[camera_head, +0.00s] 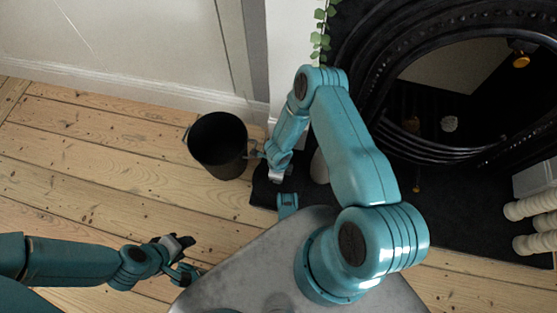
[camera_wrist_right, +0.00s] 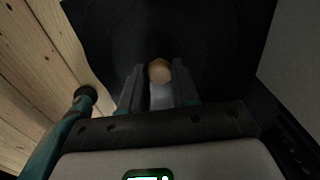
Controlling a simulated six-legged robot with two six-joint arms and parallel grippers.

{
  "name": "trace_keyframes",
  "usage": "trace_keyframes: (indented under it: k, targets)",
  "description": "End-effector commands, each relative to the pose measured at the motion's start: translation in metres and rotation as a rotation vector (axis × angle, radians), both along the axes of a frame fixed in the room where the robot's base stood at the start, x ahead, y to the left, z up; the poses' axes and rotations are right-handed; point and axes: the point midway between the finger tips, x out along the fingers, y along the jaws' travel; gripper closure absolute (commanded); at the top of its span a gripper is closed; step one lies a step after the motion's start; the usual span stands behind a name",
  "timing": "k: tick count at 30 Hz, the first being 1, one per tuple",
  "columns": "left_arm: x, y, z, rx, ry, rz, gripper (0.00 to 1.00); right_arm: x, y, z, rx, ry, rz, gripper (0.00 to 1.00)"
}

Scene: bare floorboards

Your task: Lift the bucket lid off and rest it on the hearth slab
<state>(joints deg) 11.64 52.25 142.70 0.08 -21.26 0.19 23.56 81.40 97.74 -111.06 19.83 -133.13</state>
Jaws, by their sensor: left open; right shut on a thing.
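The black bucket (camera_head: 218,147) stands on the floorboards left of the fireplace. Its top shows as a dark, open-looking round with no knob visible. My right gripper (camera_head: 275,178) is right of the bucket, over the left end of the black hearth slab (camera_head: 440,225). In the right wrist view it is shut on the wooden knob of the bucket lid (camera_wrist_right: 160,71). The lid's dark disc blends into the black behind it, so I cannot tell whether it touches the slab. My left gripper (camera_head: 187,243) is open and empty over the floorboards, in front of the bucket.
The black fireplace surround (camera_head: 370,60) rises behind the slab. A green trailing plant (camera_head: 321,35) hangs by the wall. Pale cylindrical rolls (camera_head: 535,222) lie at the right edge. The floorboards (camera_head: 90,160) left of the bucket are clear.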

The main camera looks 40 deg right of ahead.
Motion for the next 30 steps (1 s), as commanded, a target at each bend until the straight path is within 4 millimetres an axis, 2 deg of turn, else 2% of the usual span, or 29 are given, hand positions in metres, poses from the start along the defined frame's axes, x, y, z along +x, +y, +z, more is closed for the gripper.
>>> trace_keyframes:
  k: [5, 6, 9, 17, 21, 30]
  targets:
    - [0.000, 0.000, -0.005, 0.000, 0.000, 0.000, 0.57, 0.000, 0.000, -0.004, 0.000, 0.000, 0.000, 1.00]
    - [0.000, 0.000, -0.005, 0.000, 0.000, 0.000, 0.57, 0.000, 0.000, -0.004, 0.000, 0.000, 0.000, 0.67]
    - [0.000, 0.000, -0.004, 0.000, 0.000, 0.000, 0.57, 0.000, 0.000, -0.003, 0.000, 0.000, 0.000, 0.40]
    - [0.000, 0.000, -0.004, 0.000, -0.001, 0.000, 0.57, 0.000, 0.000, -0.003, 0.000, 0.000, 0.000, 0.40]
    - [0.009, 0.002, -0.004, 0.006, -0.031, 0.004, 0.57, 0.000, 0.000, -0.003, 0.000, 0.000, 0.000, 0.40]
    - [-0.010, -0.003, 0.035, -0.006, 0.031, -0.009, 0.57, 0.002, 0.000, 0.079, -0.001, -0.003, 0.001, 0.40]
